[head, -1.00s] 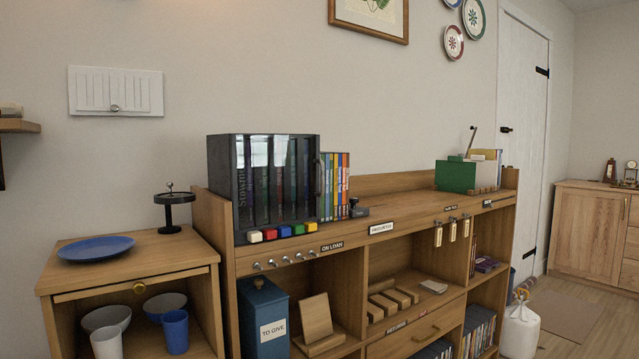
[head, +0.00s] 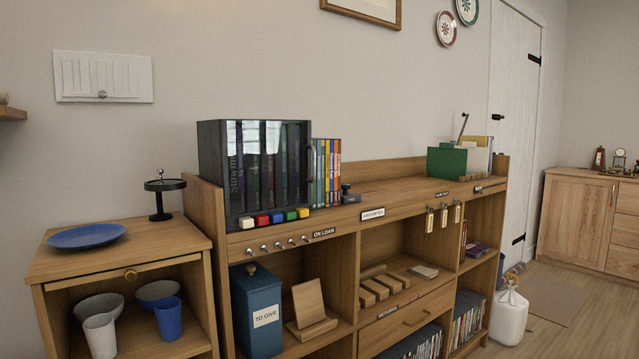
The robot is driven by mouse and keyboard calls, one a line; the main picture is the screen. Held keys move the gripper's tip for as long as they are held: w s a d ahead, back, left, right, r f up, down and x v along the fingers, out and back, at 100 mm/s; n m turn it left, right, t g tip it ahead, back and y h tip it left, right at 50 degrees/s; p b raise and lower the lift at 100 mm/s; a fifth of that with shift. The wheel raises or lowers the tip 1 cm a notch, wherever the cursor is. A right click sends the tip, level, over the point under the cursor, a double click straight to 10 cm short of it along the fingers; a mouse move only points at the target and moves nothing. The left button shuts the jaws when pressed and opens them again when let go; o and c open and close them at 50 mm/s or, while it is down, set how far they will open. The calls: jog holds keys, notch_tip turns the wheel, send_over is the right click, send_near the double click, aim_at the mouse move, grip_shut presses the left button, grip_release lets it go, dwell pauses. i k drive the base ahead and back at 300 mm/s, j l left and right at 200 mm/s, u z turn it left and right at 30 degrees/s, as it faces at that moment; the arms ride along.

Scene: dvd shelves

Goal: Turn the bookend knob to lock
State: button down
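A dark bookend (head: 350,194) with a knob on top stands on the shelf top, at the right end of a short row of coloured cases (head: 326,172). It is small here, and I cannot tell how its knob is turned. A black glass-fronted case (head: 254,172) holding dark spines stands left of the row. My gripper is not in view.
The wooden shelf unit (head: 405,196) has a clear stretch of top right of the bookend. A green box (head: 446,162) stands at its far right. Coloured blocks (head: 263,219) and hooks line the front. A low cabinet with a blue plate (head: 86,237) adjoins left.

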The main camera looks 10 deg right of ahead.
aim_at(345, 188)
jog(key=i+l+u, duration=0.15)
jog(key=l+u, duration=0.25)
jog(key=i+l+u, duration=0.15)
jog(key=l+u, duration=0.25)
